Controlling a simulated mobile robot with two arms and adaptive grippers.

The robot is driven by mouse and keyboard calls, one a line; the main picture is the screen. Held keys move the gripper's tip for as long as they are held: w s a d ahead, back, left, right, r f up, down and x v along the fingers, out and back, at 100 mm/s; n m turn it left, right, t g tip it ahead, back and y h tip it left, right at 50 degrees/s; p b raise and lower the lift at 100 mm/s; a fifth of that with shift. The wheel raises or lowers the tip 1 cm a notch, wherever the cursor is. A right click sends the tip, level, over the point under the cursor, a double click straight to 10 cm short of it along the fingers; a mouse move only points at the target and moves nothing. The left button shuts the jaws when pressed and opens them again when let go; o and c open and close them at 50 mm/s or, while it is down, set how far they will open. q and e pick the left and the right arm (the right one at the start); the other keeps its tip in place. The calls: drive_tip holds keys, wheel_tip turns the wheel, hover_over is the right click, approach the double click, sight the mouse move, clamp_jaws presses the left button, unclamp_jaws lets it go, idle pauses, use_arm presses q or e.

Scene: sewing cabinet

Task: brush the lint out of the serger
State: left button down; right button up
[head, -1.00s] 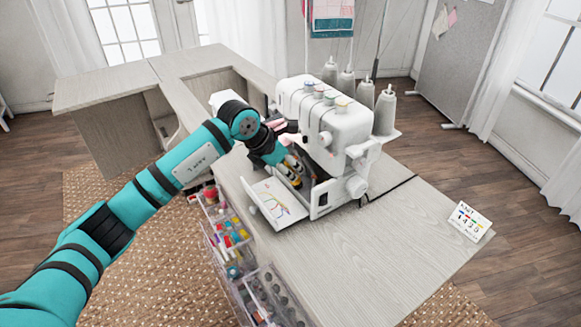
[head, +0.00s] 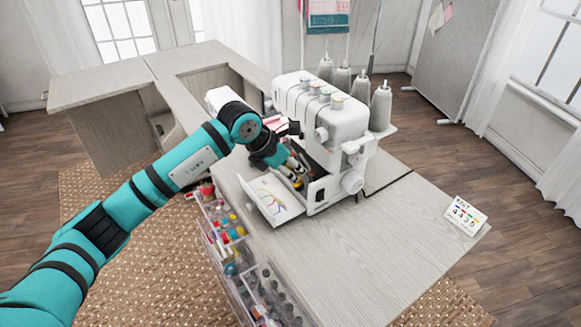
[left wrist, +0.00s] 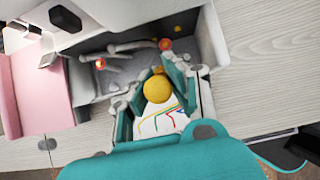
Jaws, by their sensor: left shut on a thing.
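The white serger (head: 312,112) stands on the cabinet top with its front cover (head: 268,207) folded down, showing a coloured threading diagram. My left gripper (head: 294,178) reaches into the serger's open front from the left. It is shut on a yellow-ended tool, probably the brush (left wrist: 157,88), seen end-on between the teal fingers in the left wrist view. The tool's far end is hidden. In that view the open serger bay (left wrist: 125,72) shows grey metal parts and small red-orange spots. I cannot clearly tell lint from machine parts. My right gripper is out of view.
Several thread cones (head: 380,105) stand behind the serger. A small number card (head: 466,215) stands at the right of the cabinet top (head: 370,250). Clear drawers of sewing supplies (head: 235,240) are below my arm. A pink item (left wrist: 38,90) lies beside the serger. The front right top is clear.

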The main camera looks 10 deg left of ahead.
use_arm(q)
drive_tip(key=shift+s+d, duration=0.1)
drive_tip(key=shift+s, duration=0.05)
drive_tip(key=shift+s+d, duration=0.3)
drive_tip(key=shift+d, duration=0.05)
idle(0.6)
drive_tip(key=shift+s+d, duration=0.4)
drive_tip(key=shift+s+d+f, duration=0.1)
drive_tip(key=shift+s+d, duration=0.3)
drive_tip(key=shift+s, duration=0.05)
idle(0.4)
